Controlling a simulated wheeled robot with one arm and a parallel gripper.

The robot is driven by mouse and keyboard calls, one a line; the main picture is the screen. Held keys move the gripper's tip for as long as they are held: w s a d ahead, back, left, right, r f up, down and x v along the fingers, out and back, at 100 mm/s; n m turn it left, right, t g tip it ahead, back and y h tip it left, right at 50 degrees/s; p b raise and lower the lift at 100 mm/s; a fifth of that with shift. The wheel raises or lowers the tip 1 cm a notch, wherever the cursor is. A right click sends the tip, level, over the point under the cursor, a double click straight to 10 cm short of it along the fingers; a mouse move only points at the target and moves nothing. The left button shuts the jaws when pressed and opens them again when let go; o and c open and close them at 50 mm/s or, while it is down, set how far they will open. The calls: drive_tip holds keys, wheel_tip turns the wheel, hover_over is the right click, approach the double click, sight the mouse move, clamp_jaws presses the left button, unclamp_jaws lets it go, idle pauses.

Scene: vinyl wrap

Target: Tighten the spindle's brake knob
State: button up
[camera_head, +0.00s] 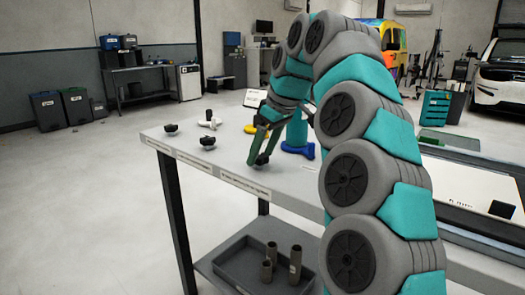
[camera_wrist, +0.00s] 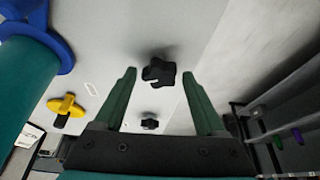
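My gripper (camera_head: 258,162) is open and empty, low over the workbench top in the head view. In the wrist view its two green fingers (camera_wrist: 159,76) stand wide apart. A black lobed knob (camera_wrist: 159,70) shows between the fingertips there, with a second black knob (camera_wrist: 149,123) lower down. In the head view two black knobs, one nearer (camera_head: 207,141) and one farther (camera_head: 171,129), sit left of my gripper, apart from it. A teal cylinder on a blue base (camera_head: 298,148) stands behind my gripper; I cannot tell whether it is the spindle. Its blue base also shows in the wrist view (camera_wrist: 62,52).
The workbench (camera_head: 228,166) also bears a white knob-like part (camera_head: 210,122) and a yellow part (camera_head: 250,129). A grey tray (camera_head: 237,272) with several brown tubes sits on the lower shelf. Bare bench top lies between the knobs and my gripper.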

clamp_jaws()
drive_tip(key=shift+d+f+m+b, duration=0.15)
drive_tip(key=shift+m+b, duration=0.3)
drive_tip(key=shift+m, duration=0.25)
drive_tip(key=m, duration=0.2)
drive_tip(key=m+t+h, duration=0.1)
drive_tip(key=shift+s+a+m+b, duration=0.15)
drive_tip(key=shift+a+m+b, duration=0.15)
drive_tip(key=shift+m+b, duration=0.1)
drive_tip(key=shift+r, duration=0.2)
drive_tip(key=shift+o, duration=1.3)
unclamp_jaws()
